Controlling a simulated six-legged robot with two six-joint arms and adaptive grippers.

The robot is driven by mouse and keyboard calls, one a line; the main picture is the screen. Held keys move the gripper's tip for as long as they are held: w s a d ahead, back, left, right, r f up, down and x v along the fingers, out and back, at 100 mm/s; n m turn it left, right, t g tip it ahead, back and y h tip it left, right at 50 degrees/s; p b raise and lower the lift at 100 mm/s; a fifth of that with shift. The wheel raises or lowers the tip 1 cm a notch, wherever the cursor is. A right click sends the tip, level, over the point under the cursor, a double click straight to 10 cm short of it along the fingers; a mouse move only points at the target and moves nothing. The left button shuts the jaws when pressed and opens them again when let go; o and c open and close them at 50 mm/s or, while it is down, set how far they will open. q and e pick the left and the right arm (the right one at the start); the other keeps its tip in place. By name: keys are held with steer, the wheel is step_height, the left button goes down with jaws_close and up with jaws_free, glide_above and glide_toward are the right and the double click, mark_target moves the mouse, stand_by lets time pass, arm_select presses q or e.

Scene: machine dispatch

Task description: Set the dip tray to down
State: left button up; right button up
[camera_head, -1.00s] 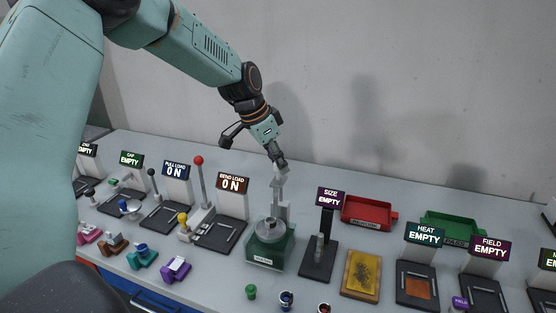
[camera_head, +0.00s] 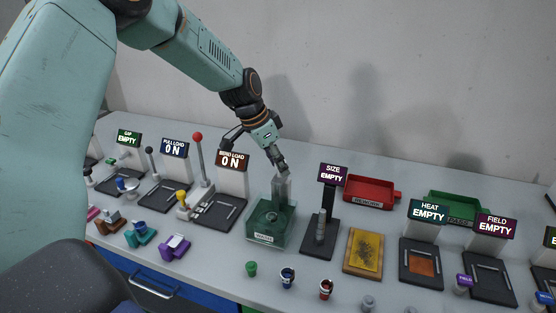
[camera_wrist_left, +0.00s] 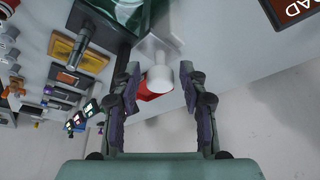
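The dip station is a clear green tank (camera_head: 270,230) with a label on its front, standing on the bench in the head view. A pale upright post (camera_head: 283,187) rises at its back. The tray appears low inside the tank, seen dimly through the green walls. My left gripper (camera_head: 281,164) points down at the top of the post. In the left wrist view its two fingers (camera_wrist_left: 159,78) are apart, with a round white knob (camera_wrist_left: 159,76) between them and gaps visible on both sides. My right gripper is in neither view.
A lever with a red knob (camera_head: 197,137) and the bend-load stand (camera_head: 232,160) are left of the tank. The size gauge (camera_head: 320,232) stands close on its right. Red (camera_head: 371,190) and green (camera_head: 453,206) trays lie behind. Small parts line the front edge.

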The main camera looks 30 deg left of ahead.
arm_select(q)
steer(key=shift+o, duration=0.3)
steer(key=shift+d+r, duration=0.1)
steer(key=shift+r, duration=0.15)
steer(key=shift+r, duration=0.25)
steer(key=v, duration=1.1)
steer(key=shift+s, duration=0.15)
steer(key=shift+s+r, duration=0.1)
steer(key=shift+r, duration=0.05)
